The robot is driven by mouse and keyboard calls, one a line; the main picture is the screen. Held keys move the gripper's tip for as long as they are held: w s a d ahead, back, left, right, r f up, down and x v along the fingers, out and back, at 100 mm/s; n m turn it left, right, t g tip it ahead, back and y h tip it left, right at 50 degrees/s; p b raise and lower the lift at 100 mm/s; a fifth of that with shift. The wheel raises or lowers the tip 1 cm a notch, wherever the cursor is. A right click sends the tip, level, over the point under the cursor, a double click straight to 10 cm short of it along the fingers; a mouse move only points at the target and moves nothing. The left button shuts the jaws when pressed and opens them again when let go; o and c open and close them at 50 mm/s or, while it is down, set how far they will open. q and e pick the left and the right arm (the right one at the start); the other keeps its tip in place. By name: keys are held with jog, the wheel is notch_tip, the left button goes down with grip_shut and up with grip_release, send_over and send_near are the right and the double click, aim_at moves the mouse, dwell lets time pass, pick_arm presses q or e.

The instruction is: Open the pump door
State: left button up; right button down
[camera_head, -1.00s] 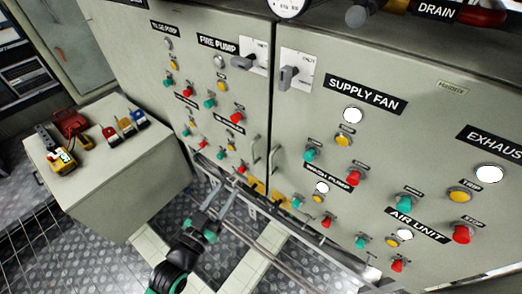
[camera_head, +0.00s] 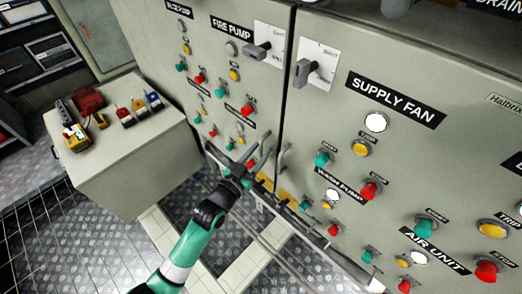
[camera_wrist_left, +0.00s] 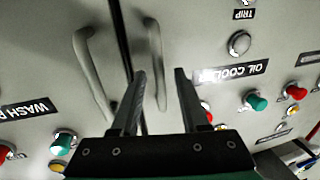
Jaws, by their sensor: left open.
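The grey cabinet has two doors side by side, both shut at the seam. The left door (camera_head: 215,80) carries the FIRE PUMP label (camera_head: 232,29); the right door (camera_head: 320,120) carries the SUPPLY FAN label. The right door's upright bar handle (camera_head: 284,158) is beside the seam. In the left wrist view, which is turned over, that handle (camera_wrist_left: 90,80) is left of the seam, and the left door's handle (camera_wrist_left: 157,55) shows between my fingers. My left gripper (camera_head: 255,160) is open, low in front of the left door; its fingers also show in the wrist view (camera_wrist_left: 161,78). Contact with the handle cannot be told.
Grey rotary switches (camera_head: 257,50) (camera_head: 303,72) flank the seam higher up. Several coloured knobs and lamps stick out from both doors. A grey box (camera_head: 135,160) with padlocks on top stands at the left.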

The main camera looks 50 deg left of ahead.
pick_arm(q)
jog(key=shift+w+a, duration=0.15)
jog(key=shift+w, duration=0.4)
grip_shut()
dwell(1.0)
